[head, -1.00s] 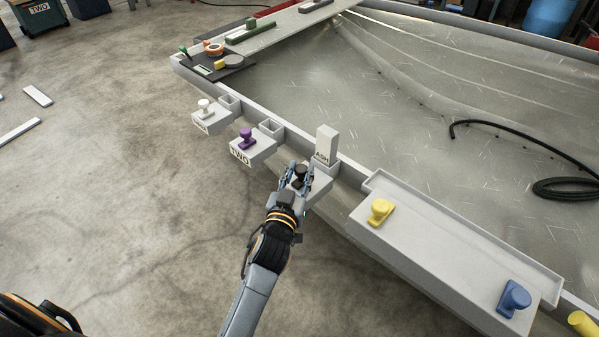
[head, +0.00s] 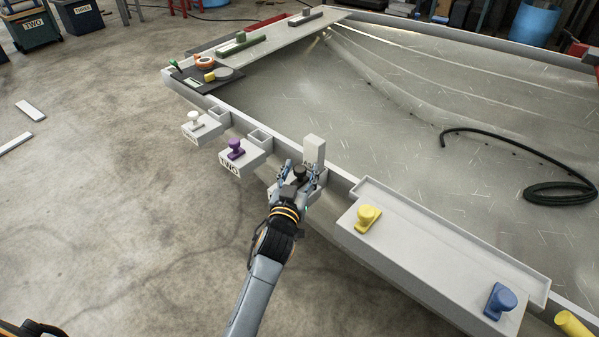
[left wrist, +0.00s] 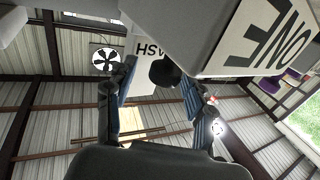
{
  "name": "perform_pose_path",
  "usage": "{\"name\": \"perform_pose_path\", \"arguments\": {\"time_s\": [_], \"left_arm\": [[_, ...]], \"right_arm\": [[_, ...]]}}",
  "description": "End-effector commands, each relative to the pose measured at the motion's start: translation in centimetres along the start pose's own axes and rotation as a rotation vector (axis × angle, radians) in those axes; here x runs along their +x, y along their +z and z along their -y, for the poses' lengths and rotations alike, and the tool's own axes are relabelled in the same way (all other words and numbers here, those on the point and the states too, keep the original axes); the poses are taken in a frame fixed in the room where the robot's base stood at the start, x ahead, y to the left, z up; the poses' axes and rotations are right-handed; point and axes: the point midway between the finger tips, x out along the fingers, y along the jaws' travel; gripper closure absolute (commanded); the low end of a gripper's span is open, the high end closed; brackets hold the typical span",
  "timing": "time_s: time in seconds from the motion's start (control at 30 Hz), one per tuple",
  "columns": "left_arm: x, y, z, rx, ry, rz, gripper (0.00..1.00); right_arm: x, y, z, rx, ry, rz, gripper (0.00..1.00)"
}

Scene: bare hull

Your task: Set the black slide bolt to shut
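The black slide bolt's round knob (head: 300,172) stands on a grey box at the hull's edge, beside an upright grey block (head: 315,150). My left gripper (head: 298,176) is at this knob, its fingers on either side. In the left wrist view the fingers (left wrist: 159,82) are apart and the black knob (left wrist: 165,72) lies between their tips, closer to the right finger. A gap shows at the left finger. The bolt's lower part is hidden. My right gripper is not in view.
A purple bolt (head: 236,149) on box TWO and a white bolt (head: 194,119) stand to the left. A long grey box (head: 425,250) with yellow (head: 368,218) and blue (head: 500,300) knobs lies to the right. A black hose (head: 560,193) lies in the hull.

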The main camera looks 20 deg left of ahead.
Motion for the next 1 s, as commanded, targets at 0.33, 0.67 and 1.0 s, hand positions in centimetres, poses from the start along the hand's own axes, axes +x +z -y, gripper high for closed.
{"name": "perform_pose_path", "arguments": {"time_s": [0.33,0.67,1.0], "left_arm": [[-1.8,0.2,0.0,0.000,-0.001,0.003,0.47],[-6.8,0.1,-0.1,-0.001,0.001,0.001,0.47],[-7.5,0.0,-0.1,0.000,0.001,0.000,0.47]], "right_arm": [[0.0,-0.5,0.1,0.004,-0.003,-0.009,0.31],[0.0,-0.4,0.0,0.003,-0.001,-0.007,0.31],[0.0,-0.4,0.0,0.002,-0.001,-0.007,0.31]]}}
